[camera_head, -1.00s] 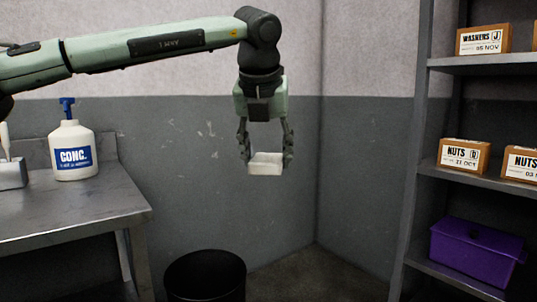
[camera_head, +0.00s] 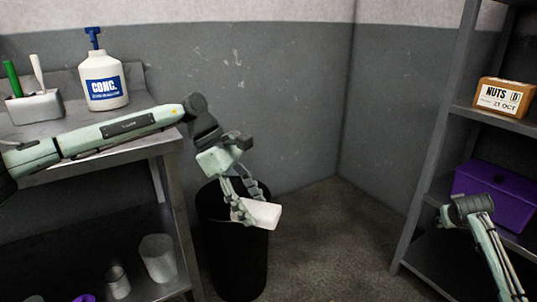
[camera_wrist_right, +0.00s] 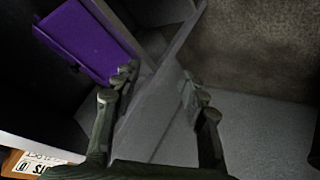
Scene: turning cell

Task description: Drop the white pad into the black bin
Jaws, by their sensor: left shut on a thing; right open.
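The white pad (camera_head: 262,213) is a small white block in the head view. My left gripper (camera_head: 248,205) is shut on it and holds it tilted, in front of or over the mouth of the black bin (camera_head: 236,262); the exact depth is hard to tell. The bin stands upright on the floor beside the metal table, its rim partly hidden by the gripper and pad. My right gripper is open and empty in the right wrist view (camera_wrist_right: 162,85); in the head view only part of the right arm shows at the lower right.
The metal table (camera_head: 100,160) at left bears a white CONC. bottle (camera_head: 104,80) and a holder (camera_head: 35,106) with brushes. The shelf (camera_head: 437,130) at right holds a NUTS box (camera_head: 504,98) and a purple box (camera_head: 495,192). The floor (camera_head: 325,240) between is clear.

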